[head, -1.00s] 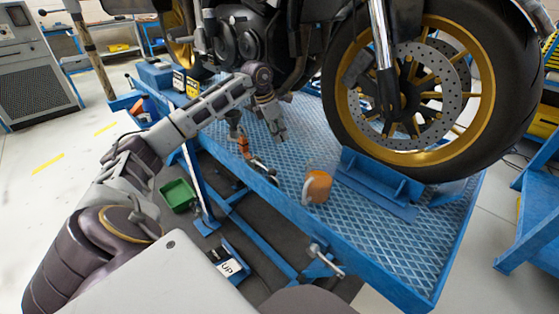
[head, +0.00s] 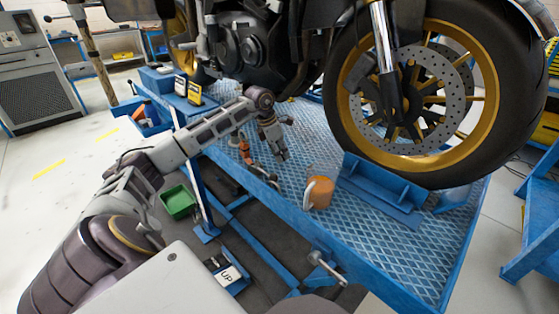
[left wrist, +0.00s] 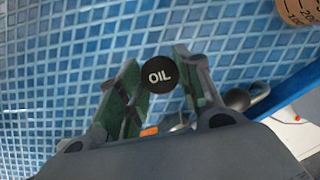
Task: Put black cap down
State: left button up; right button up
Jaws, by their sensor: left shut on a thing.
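The black cap (left wrist: 159,75), round and marked OIL, sits between the fingers of my left gripper in the left wrist view. My left gripper (head: 282,157) is shut on the cap, over the blue tread-plate platform (head: 390,235) of the lift; it also shows in the left wrist view (left wrist: 158,65). In the head view the cap is too small to make out. I cannot tell whether it touches the platform. My right gripper is not in view.
An orange jug (head: 321,192) with a pale handle stands on the platform, right of the gripper. The motorcycle's front wheel (head: 420,100) and a blue wheel chock (head: 380,185) are beyond it. Small tools (head: 262,171) lie near the platform's left edge.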

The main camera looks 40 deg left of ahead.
pick_arm(q)
jog(key=shift+f, duration=0.5)
jog(key=shift+f+b, duration=0.35)
jog(key=shift+f, duration=1)
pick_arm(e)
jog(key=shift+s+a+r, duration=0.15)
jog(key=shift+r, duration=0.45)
pick_arm(q)
jog(key=shift+f, duration=0.1)
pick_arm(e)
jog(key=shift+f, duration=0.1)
pick_arm(q)
jog(key=o, duration=0.7)
jog(key=shift+o, duration=0.8)
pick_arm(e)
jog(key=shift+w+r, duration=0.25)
